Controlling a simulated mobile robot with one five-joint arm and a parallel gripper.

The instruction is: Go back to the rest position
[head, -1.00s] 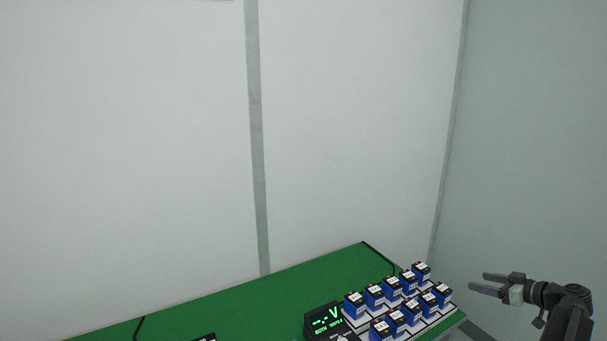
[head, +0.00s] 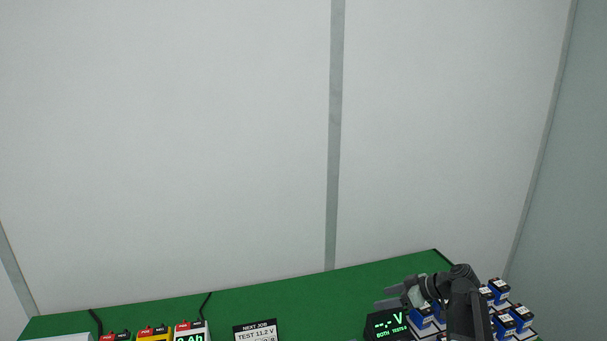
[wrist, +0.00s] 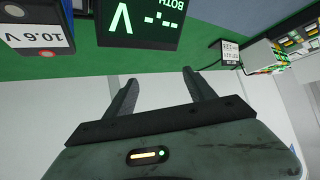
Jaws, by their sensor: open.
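My gripper (head: 389,297) is open and empty in the head view, in front of the row of blue batteries and just above the voltmeter. In the wrist view its two fingers (wrist: 160,88) stand apart with nothing between them. My arm hides part of the blue batteries (head: 499,289) behind it. The voltmeter (head: 387,323) has a black case and a green display reading "--.- V"; it also shows upside down in the wrist view (wrist: 140,22).
The green bench (head: 290,299) runs along the bottom of the head view. A "NEXT JOB" card (head: 256,331) reads "TEST 11.2 V". Red and yellow units (head: 153,333) stand at the left. White wall panels (head: 180,150) rise behind. The bench's back middle is clear.

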